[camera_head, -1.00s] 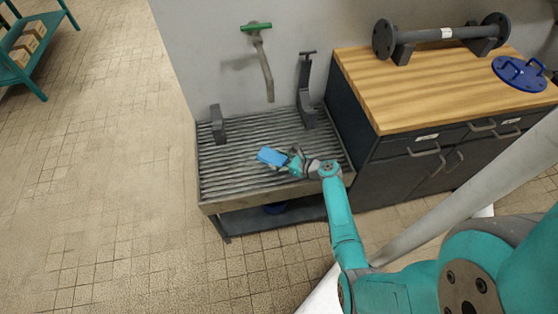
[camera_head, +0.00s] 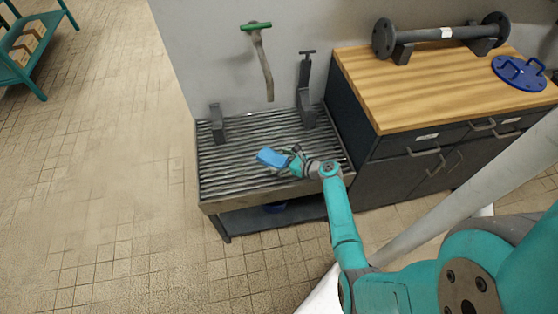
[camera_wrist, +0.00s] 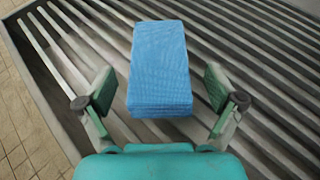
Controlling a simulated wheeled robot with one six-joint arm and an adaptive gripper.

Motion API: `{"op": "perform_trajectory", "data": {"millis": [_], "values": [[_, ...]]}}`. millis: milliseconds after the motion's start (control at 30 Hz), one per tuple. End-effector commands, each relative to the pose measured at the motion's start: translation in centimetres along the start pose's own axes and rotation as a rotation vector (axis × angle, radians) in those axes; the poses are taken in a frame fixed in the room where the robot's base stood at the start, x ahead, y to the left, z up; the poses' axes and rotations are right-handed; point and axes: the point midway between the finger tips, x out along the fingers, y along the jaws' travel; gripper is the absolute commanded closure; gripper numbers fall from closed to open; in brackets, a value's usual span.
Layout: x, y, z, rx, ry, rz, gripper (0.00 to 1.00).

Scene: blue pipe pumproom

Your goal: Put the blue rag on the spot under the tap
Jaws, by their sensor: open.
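The blue rag (camera_head: 271,157) is a folded block lying on the slatted metal grate (camera_head: 222,180) below the tap. It also shows in the wrist view (camera_wrist: 160,65), centred ahead of the jaws. My gripper (camera_head: 284,160) is just to the right of the rag in the head view. In the wrist view my gripper (camera_wrist: 161,100) is open, with one green-padded finger on each side of the rag's near end and a gap on both sides. The tap (camera_head: 262,60) has a green handle and a pipe hanging down the wall above the grate's back part.
Two dark upright brackets (camera_head: 217,123) (camera_head: 306,95) stand at the grate's back. A wood-topped cabinet (camera_head: 440,90) with a flanged pipe (camera_head: 445,34) and a blue lid (camera_head: 519,72) is on the right. The grate's left part is clear.

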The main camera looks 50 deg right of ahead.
Motion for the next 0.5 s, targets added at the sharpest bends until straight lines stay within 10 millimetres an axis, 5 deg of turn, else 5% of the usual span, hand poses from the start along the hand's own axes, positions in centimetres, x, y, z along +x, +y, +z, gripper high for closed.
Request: {"op": "perform_trajectory", "data": {"millis": [500], "values": [[-9.4, -0.1, -0.1, 0.002, 0.0, -0.004, 0.07]]}}
